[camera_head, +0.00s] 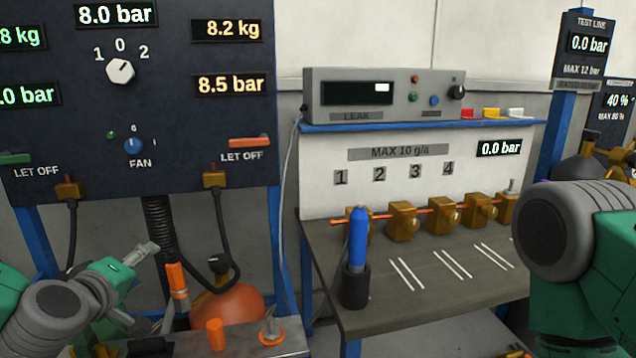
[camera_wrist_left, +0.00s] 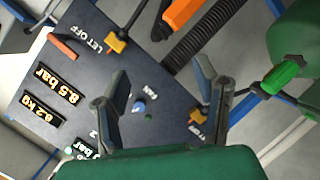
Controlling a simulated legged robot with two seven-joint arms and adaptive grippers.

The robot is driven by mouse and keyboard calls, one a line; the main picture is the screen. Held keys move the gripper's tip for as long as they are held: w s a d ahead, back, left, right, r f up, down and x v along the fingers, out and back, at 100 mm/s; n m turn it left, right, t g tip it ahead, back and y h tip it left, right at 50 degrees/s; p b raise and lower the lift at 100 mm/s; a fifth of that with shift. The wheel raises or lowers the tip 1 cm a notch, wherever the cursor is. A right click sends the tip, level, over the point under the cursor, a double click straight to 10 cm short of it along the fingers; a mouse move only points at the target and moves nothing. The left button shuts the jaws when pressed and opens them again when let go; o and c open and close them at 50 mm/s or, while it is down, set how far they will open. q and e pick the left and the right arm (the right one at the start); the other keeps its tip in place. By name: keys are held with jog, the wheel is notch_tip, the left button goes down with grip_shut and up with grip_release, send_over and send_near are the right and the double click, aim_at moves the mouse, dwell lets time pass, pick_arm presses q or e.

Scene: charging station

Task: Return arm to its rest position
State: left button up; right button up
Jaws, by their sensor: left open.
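My left arm comes in at the lower left of the head view. My right arm (camera_head: 575,250) fills the lower right of the head view. Its gripper is outside the picture.
An orange tank (camera_head: 228,308) with hoses stands below the panel. A metal plate with orange parts (camera_head: 215,334) lies at the bottom, near my left arm.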

pick_arm(q)
jog(key=s+d+f+m+g, duration=0.1)
jog(key=f, duration=0.2)
jog(key=s+d+f+m+g, duration=0.1)
jog(key=s+f, duration=0.1)
jog(key=f, duration=0.1)
jog(key=s+d+f+m+h, duration=0.1)
jog(key=f, duration=0.3)
jog(key=shift+s+d+f+g, duration=0.1)
jog(key=shift+s+d+g, duration=0.25)
jog(key=shift+d+g, duration=0.05)
jog(key=s+d+f+m+g, duration=0.2)
jog(key=s+f+m+g, duration=0.45)
jog(key=s+f, duration=1.15)
jog(key=s+a+f+m+g, duration=0.2)
jog(key=s+f+m+g, duration=0.1)
jog(key=s, duration=0.9)
jog(key=shift+g+y, duration=0.4)
jog(key=shift+g, duration=0.35)
jog(key=shift+f, duration=0.1)
